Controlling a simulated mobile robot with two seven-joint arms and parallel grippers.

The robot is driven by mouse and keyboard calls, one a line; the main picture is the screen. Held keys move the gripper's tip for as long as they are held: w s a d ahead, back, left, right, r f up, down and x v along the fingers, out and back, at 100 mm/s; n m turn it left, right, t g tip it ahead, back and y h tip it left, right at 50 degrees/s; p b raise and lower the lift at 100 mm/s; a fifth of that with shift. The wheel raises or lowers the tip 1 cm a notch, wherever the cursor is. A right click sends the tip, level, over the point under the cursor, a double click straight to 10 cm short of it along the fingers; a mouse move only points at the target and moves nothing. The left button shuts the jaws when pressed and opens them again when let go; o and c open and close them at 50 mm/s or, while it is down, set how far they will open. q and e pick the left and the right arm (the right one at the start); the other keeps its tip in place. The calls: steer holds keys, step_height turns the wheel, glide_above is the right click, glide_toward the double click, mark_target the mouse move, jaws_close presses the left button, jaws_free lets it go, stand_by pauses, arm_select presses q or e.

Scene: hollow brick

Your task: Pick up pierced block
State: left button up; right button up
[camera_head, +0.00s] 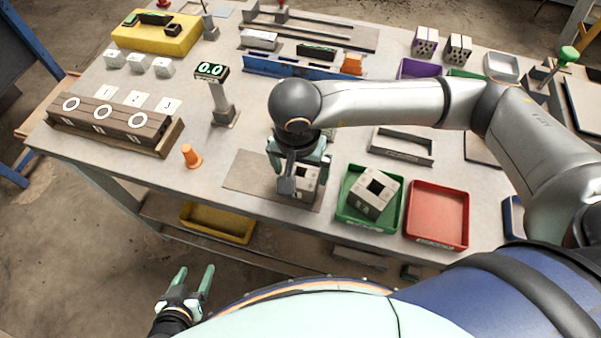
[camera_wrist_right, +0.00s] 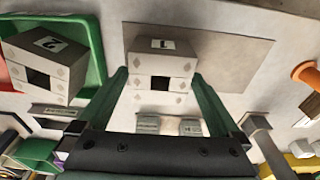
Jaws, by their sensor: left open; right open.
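A pale hollow block marked 1 (camera_wrist_right: 160,48) sits on a grey mat (camera_head: 245,172) at the table's front edge; in the head view the block (camera_head: 305,184) is partly hidden by my right gripper (camera_head: 298,172). My right gripper is open, and in the wrist view its fingers (camera_wrist_right: 160,75) reach toward the block's left and right sides. I cannot tell whether they touch it. A second hollow block, marked 2 (camera_wrist_right: 45,50), lies in a green tray (camera_head: 349,218); this block also shows in the head view (camera_head: 372,194). My left gripper (camera_head: 194,272) is open and empty, off the table's front.
A red tray (camera_head: 437,215) stands right of the green tray. A brown numbered rack (camera_head: 120,125) is further left. Fixtures and small blocks fill the back.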

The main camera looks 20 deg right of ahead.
steer(key=shift+f, duration=0.3)
steer(key=shift+c, duration=0.4)
steer(key=shift+r, duration=0.1)
steer(key=c, duration=1.4)
